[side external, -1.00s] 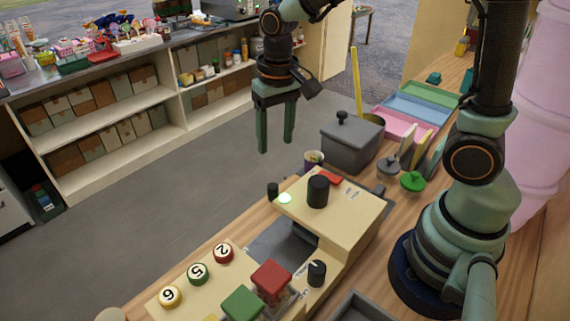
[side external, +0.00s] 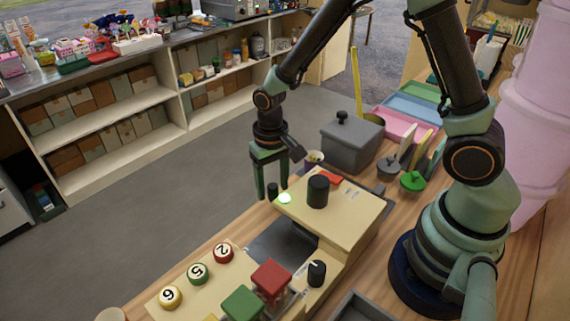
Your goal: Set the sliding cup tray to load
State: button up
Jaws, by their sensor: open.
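My gripper (side external: 271,191) is open, pointing down at the far left corner of a cream machine (side external: 345,207). A small black peg-like knob (side external: 272,190) shows between its two fingers; I cannot tell whether either finger touches it. No readable load mark shows.
A large black knob (side external: 318,190) stands on the machine. Numbered buttons (side external: 198,273), red (side external: 271,277) and green blocks (side external: 242,303) and a black dial (side external: 316,272) are nearer. A lidded grey box (side external: 351,142) and a small cup (side external: 314,158) stand behind. The floor at left is clear.

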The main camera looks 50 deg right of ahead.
jog(key=shift+f, duration=0.45)
grip_shut()
dwell(1.2)
